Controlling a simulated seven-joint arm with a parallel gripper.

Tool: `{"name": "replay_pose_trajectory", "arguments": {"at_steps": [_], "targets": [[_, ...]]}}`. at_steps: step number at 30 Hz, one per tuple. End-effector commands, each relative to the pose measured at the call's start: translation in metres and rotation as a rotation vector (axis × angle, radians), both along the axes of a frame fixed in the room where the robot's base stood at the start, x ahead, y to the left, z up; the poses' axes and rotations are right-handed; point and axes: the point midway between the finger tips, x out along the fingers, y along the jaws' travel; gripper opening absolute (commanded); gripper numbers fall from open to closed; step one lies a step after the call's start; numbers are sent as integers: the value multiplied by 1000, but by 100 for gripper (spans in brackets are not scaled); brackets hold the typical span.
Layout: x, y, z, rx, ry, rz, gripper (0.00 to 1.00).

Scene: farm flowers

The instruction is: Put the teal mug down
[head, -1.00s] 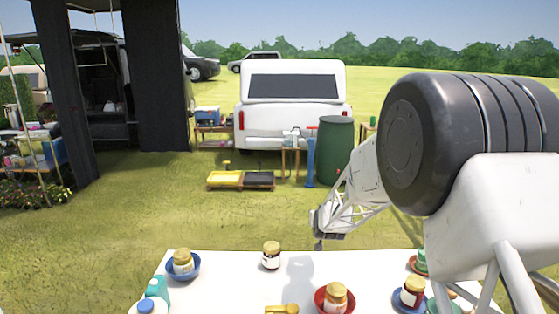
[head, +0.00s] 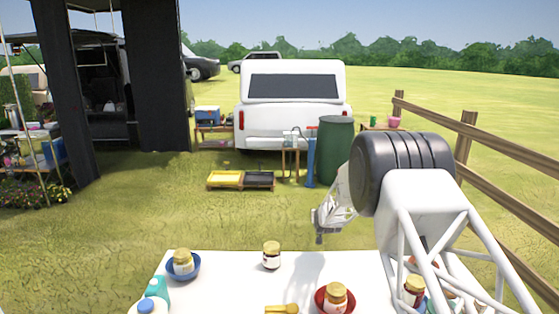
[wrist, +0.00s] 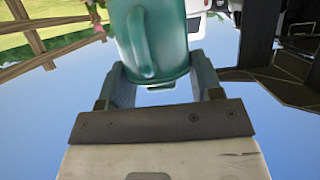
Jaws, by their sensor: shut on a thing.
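The teal mug (wrist: 150,45) fills the upper middle of the wrist view, with its handle facing the camera. My gripper (wrist: 158,78) is shut on it, one finger on each side. The wrist view has sky low in the picture and grass at the top. In the head view the far end of my arm is above the ground beyond the white table (head: 225,288). The mug cannot be made out there.
A jar in a blue bowl (head: 195,268), a lone jar (head: 271,256) and a jar in a red bowl (head: 321,303) stand on the table. A teal bottle (head: 157,290) is at the left, a yellow utensil (head: 282,309) in front. Bare tabletop lies between them. My arm covers the right side.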

Motion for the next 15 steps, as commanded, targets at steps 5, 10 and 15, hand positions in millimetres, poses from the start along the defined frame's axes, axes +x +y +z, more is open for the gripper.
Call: {"name": "replay_pose_trajectory", "arguments": {"at_steps": [5, 10, 15], "targets": [[13, -3, -10, 0, 0, -1, 33], [18, -4, -13, 0, -1, -1, 33], [18, -4, -13, 0, -1, -1, 33]]}}
